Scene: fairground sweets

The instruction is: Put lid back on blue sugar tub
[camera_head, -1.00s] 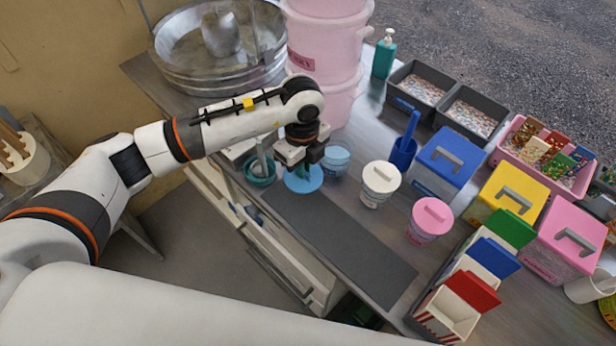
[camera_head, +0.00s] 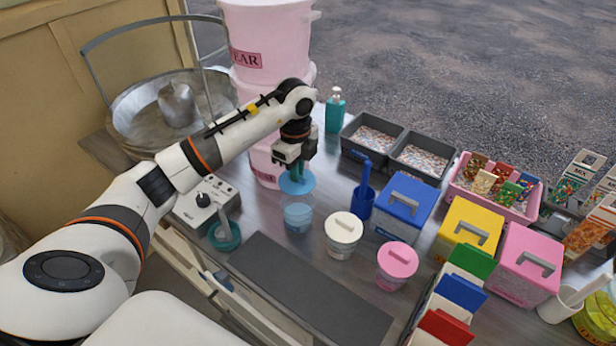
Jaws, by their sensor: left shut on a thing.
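My left gripper (camera_head: 297,168) points down and is shut on the handle of the round blue lid (camera_head: 296,184). The lid looks about level and hangs in the air. The small translucent blue sugar tub (camera_head: 298,219) stands upright on the counter. In the picture the lid is just above the tub's open top, with a small gap between them. I cannot tell how well they line up in depth. My right gripper is not in view.
A white-lidded tub (camera_head: 343,229) and a pink-lidded tub (camera_head: 397,260) stand to the right, with a blue scoop holder (camera_head: 362,202) behind. A teal bowl (camera_head: 224,237) is left. Large pink tubs (camera_head: 268,50) rise behind the gripper. The dark mat (camera_head: 305,290) is clear.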

